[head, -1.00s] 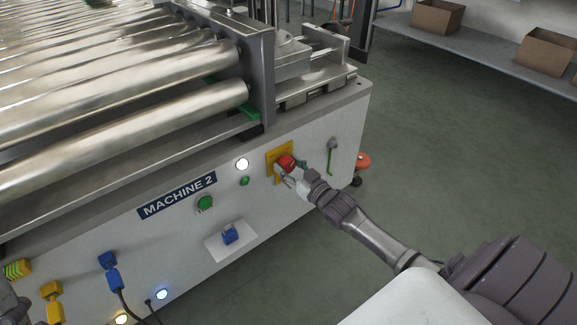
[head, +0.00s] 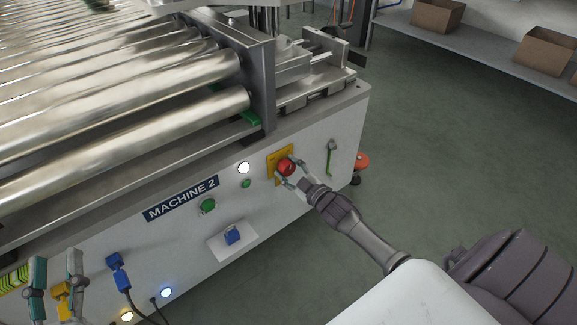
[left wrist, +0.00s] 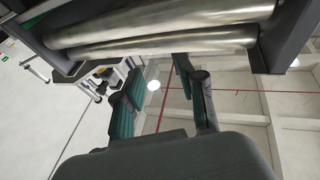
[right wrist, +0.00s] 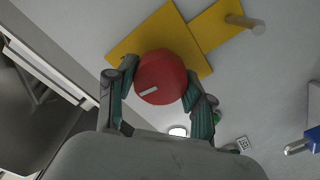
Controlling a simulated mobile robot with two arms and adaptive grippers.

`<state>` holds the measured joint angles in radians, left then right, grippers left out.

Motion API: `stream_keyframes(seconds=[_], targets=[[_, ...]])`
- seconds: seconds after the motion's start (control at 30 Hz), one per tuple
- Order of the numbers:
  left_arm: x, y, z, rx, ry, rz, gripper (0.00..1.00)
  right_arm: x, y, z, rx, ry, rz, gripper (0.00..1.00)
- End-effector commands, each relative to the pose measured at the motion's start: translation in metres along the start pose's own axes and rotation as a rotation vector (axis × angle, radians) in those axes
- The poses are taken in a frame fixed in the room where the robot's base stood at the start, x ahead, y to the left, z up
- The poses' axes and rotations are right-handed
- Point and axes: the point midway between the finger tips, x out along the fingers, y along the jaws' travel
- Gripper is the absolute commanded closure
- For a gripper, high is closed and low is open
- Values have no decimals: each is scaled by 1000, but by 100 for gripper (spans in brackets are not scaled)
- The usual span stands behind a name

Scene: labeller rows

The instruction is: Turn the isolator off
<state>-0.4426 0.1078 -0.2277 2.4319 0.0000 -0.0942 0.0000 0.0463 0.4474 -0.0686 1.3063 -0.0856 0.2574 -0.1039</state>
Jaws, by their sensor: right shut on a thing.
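The isolator is a round red knob (head: 286,167) on a yellow plate (head: 273,158), at the right end of the white machine front. My right gripper (head: 289,173) reaches it from the lower right, with a finger on each side. In the right wrist view, the gripper (right wrist: 160,82) is shut on the red knob (right wrist: 165,72), which carries a short white mark tilted slightly up to the right. The yellow plate (right wrist: 130,42) sits behind it, turned as a diamond. My left gripper (head: 56,272) is open and empty at the lower left; its fingers (left wrist: 163,95) stand apart in the left wrist view.
The machine front holds the "MACHINE 2" label (head: 181,198), a green button (head: 208,206), a blue switch (head: 232,236), a blue plug (head: 118,270) with a cable and a green-handled lever (head: 329,160). Metal rollers (head: 190,115) lie above.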

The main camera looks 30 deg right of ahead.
Motion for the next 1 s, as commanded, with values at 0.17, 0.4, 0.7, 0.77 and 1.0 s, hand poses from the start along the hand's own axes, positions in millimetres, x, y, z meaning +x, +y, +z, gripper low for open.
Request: stream_keyframes(seconds=[0.17,0.4,0.7,0.77,1.0], targets=[[-2,-2,14,3,-89,-5,60,0,-1,0,-167,-1,-1,83],[-3,-3,21,4,-129,-7,60,0,-2,1,-395,-1,-1,83],[-2,-2,12,3,-69,-4,60,0,-3,2,-663,0,-1,83],[-1,-1,8,1,-43,-2,60,0,-3,2,-710,0,-2,83],[0,1,-5,-1,36,3,60,0,-4,2,-854,0,-2,83]])
